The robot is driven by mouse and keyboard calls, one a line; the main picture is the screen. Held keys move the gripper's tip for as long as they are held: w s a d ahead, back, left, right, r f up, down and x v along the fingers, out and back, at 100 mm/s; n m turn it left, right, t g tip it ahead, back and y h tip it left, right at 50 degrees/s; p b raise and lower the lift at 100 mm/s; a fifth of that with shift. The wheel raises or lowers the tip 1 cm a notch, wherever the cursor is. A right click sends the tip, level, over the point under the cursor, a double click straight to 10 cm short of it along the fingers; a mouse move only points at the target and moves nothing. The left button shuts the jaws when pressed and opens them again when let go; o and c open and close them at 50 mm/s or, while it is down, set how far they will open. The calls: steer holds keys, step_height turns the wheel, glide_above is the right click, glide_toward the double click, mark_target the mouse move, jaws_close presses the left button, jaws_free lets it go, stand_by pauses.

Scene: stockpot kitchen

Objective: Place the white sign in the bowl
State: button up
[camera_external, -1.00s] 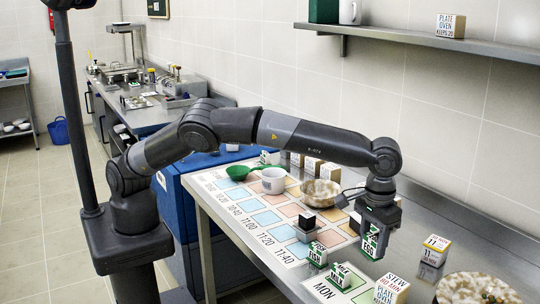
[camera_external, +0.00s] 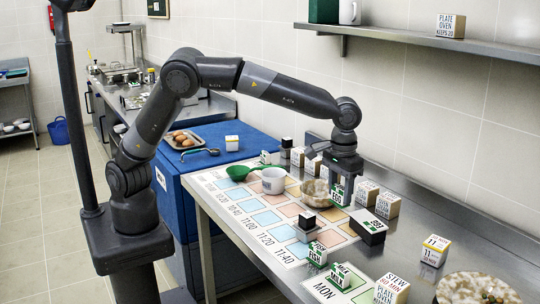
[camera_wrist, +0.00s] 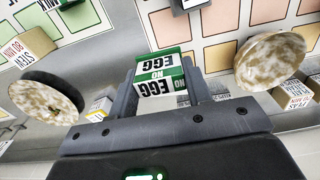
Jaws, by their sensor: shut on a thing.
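My gripper (camera_external: 344,188) is shut on a small green and white block sign (camera_external: 337,194) and holds it above the counter. In the wrist view this sign (camera_wrist: 160,75) reads "NO EGG" on white faces with green edges, between the two fingers. A speckled cream bowl (camera_external: 314,195) stands on the chart just left of my gripper; the sign looks apart from it. A second speckled bowl (camera_external: 476,290) is at the front right, cut off by the picture edge. Both show in the wrist view, the first at right (camera_wrist: 272,62) and the second at left (camera_wrist: 45,105).
Lettered boxes (camera_external: 387,205) and a black block with a white label (camera_external: 368,227) stand near my gripper. A shelf (camera_external: 430,40) is above.

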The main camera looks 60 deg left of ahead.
steer(key=a, duration=1.3)
glide_above(321, 190)
steer(key=s+d, duration=0.4)
step_height(321, 190, down, 7)
steer(key=shift+w+d+f, duration=0.1)
steer(key=shift+f, duration=0.1)
steer(key=shift+w+f, duration=0.1)
steer(key=shift+w, duration=0.05)
steer(key=shift+f, duration=1.95)
steer(key=shift+f, duration=0.15)
steer(key=o, duration=1)
